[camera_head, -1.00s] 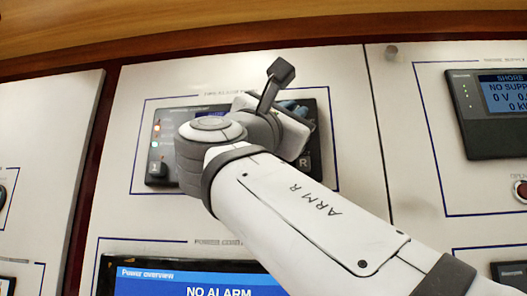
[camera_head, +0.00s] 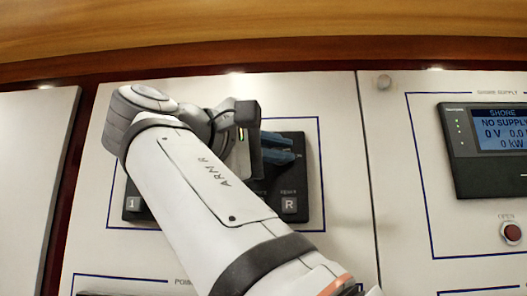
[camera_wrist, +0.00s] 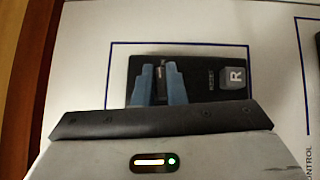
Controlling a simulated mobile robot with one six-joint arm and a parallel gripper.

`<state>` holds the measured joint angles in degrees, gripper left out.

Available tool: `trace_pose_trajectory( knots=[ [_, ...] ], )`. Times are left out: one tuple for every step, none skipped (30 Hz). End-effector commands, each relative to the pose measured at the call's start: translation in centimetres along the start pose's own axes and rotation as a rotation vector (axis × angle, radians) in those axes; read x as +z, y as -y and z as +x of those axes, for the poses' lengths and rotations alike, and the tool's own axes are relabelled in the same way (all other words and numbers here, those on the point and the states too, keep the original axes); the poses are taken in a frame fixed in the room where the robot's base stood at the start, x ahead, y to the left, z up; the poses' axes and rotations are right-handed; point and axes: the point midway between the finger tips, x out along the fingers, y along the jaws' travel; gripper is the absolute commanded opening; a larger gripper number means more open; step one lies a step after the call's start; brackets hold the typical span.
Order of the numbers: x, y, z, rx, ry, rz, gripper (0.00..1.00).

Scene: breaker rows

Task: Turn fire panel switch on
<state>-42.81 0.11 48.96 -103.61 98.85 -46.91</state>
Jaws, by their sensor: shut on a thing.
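The black fire alarm panel (camera_head: 268,210) is on the white wall, mostly behind my arm in the head view. Its R key (camera_head: 289,204) shows at lower right and its 1 key (camera_head: 133,204) at lower left. The panel (camera_wrist: 208,85) also shows in the wrist view. My gripper (camera_head: 281,149) reaches the panel's right part with blue fingers. In the wrist view my gripper (camera_wrist: 159,84) is shut on a small dark switch (camera_wrist: 160,70), left of the R key. The switch's lower part is hidden, and its position is unclear.
A shore supply panel (camera_head: 490,178) with a lit screen is to the right, with a red open button (camera_head: 512,232) below it. A wooden beam (camera_head: 260,45) runs across the top. The white wall between the panels is clear.

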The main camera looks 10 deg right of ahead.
Motion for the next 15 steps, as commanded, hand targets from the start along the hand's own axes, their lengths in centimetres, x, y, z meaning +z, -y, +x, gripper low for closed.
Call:
trace_pose_trajectory(
  knots=[
    [0.15, -0.30, 0.06, -0.017, 0.001, 0.020, 0.00],
    [0.16, -0.27, 0.06, -0.026, 0.002, 0.029, 0.00],
    [0.18, -0.26, 0.07, -0.037, 0.002, 0.040, 0.00],
    [0.18, -0.25, 0.07, -0.045, 0.001, 0.048, 0.00],
    [0.17, -0.23, 0.07, -0.052, 0.001, 0.056, 0.00],
    [0.15, -0.19, 0.06, -0.060, 0.001, 0.063, 0.00],
    [0.15, -0.16, 0.06, -0.065, 0.001, 0.068, 0.00],
    [0.15, -0.15, 0.06, -0.070, 0.002, 0.072, 0.00],
    [0.15, -0.13, 0.05, -0.075, 0.002, 0.077, 0.00],
    [0.15, -0.12, 0.05, -0.078, 0.002, 0.080, 0.00],
    [0.16, -0.11, 0.05, -0.080, 0.002, 0.083, 0.00],
    [0.15, -0.09, 0.05, -0.083, 0.002, 0.085, 0.00],
    [0.15, -0.08, 0.05, -0.085, 0.001, 0.087, 0.00],
    [0.15, -0.07, 0.05, -0.086, 0.001, 0.088, 0.00],
    [0.15, -0.05, 0.05, -0.087, 0.001, 0.089, 0.00]
  ],
)
